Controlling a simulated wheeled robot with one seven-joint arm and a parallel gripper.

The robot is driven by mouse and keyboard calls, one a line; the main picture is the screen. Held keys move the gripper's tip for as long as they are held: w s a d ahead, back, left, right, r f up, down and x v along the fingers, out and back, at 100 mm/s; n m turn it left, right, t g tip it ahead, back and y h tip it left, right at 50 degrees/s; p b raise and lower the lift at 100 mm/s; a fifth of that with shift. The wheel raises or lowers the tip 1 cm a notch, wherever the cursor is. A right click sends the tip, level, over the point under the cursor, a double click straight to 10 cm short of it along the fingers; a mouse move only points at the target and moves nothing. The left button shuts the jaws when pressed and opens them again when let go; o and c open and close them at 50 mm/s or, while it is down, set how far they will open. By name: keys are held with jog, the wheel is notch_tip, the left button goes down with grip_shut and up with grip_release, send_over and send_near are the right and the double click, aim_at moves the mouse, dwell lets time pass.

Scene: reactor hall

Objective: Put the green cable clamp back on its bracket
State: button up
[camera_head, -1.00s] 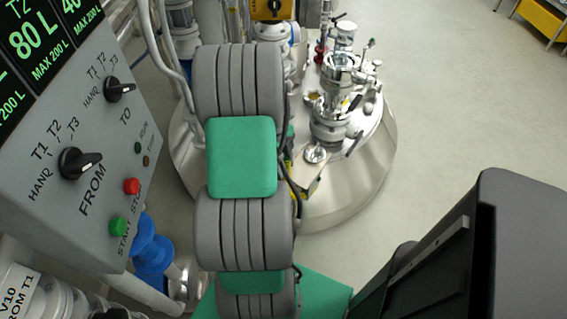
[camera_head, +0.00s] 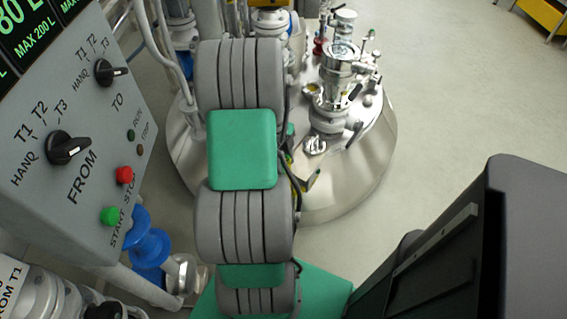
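I cannot make out the green cable clamp or its bracket for certain. A small green patch (camera_head: 290,131) shows just right of my arm, over the vessel lid, too small and too covered to name. My grey and green arm runs up the middle of the head view and hides what is behind it. My gripper cannot be picked out; it seems to be behind the arm links. A flat tan-grey piece (camera_head: 311,181) sticks out right of the arm near the vessel rim, and I cannot tell what it belongs to.
A steel vessel (camera_head: 355,180) with fittings on its lid (camera_head: 335,80) stands behind and right of my arm. A control panel (camera_head: 60,190) with knobs and buttons is close on the left. Blue and steel piping (camera_head: 148,245) is below it.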

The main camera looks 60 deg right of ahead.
jog(key=shift+f, duration=0.1)
jog(key=shift+f+b, duration=1.3)
jog(key=shift+f, duration=0.25)
jog(key=shift+f+b, duration=0.5)
jog(key=shift+f, duration=0.05)
dwell(0.9)
jog(key=o, duration=1.1)
jog(key=shift+c, duration=0.2)
notch_tip(320, 180, up, 8)
jog(key=w+p, duration=0.1)
jog(key=shift+w+f, duration=0.15)
jog(key=shift+w, duration=0.1)
